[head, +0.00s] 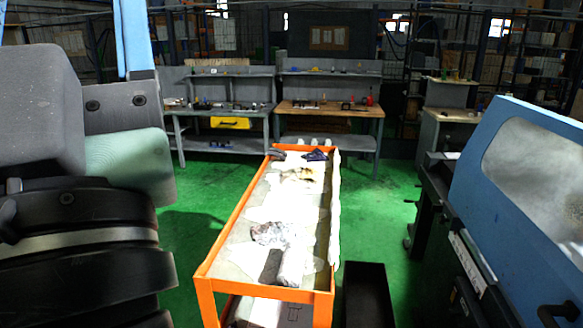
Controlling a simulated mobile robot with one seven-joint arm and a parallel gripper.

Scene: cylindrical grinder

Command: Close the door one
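A blue panel with a clouded window (497,190) stands at the right edge of the head view, tilted and cut off by the frame. It looks like a machine door or cover, but I cannot tell whether it is the door named in the task, nor how far open it is. A black handle (560,312) shows at its lower edge. At the upper left, narrow blue upright parts (136,35) are cut off by the frame; I cannot tell whether they belong to a door. My gripper is not in view.
An orange-framed cart (232,215) with stained cloths and small items stands on the green floor (192,235) in the middle. A dark bin (367,295) is beside it. Large grey and black machinery (40,100) fills the left. Workbenches (330,111) line the back.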

